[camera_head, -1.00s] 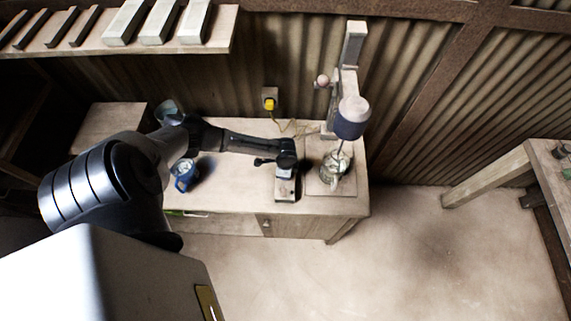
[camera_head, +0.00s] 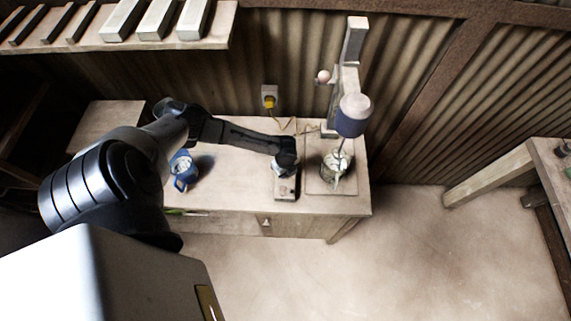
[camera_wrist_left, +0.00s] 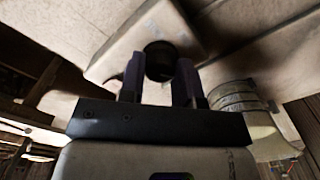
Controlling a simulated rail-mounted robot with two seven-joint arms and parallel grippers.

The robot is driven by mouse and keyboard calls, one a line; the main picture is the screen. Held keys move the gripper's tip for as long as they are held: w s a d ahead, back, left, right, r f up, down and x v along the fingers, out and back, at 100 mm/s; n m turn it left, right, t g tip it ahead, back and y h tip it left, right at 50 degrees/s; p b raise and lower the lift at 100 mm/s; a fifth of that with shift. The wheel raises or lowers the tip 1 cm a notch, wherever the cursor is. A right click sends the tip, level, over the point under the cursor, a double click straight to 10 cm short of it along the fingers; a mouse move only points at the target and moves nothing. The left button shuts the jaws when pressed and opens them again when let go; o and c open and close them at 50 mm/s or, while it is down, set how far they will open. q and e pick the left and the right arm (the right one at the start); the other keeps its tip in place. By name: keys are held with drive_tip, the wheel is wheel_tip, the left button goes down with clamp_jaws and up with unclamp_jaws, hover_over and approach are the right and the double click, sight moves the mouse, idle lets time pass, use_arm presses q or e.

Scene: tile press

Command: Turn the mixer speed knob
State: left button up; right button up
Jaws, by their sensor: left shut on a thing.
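The mixer has a blue and pale motor head (camera_head: 352,117) on a grey stand, its shaft reaching down into a clear jar (camera_head: 334,165). A small pale control box (camera_head: 286,189) sits on the bench left of the jar. My left gripper (camera_head: 282,172) is over this box. In the left wrist view, the round black speed knob (camera_wrist_left: 159,58) sits on the box between the fingers of my left gripper (camera_wrist_left: 159,78), which are shut on it. In the head view, my gripper hides the knob. My right gripper is not in view.
A blue mug (camera_head: 183,172) stands on the bench (camera_head: 230,190) to the left, below my forearm. A shelf (camera_head: 215,40) with several blocks is at the upper left.

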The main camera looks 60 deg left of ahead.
use_arm(q)
drive_tip(key=shift+m, duration=0.3)
idle(0.4)
drive_tip(key=o, duration=0.9)
wheel_tip(320, 180, up, 14)
drive_tip(key=shift+f+b, duration=0.1)
drive_tip(key=shift+b, duration=0.25)
idle(0.4)
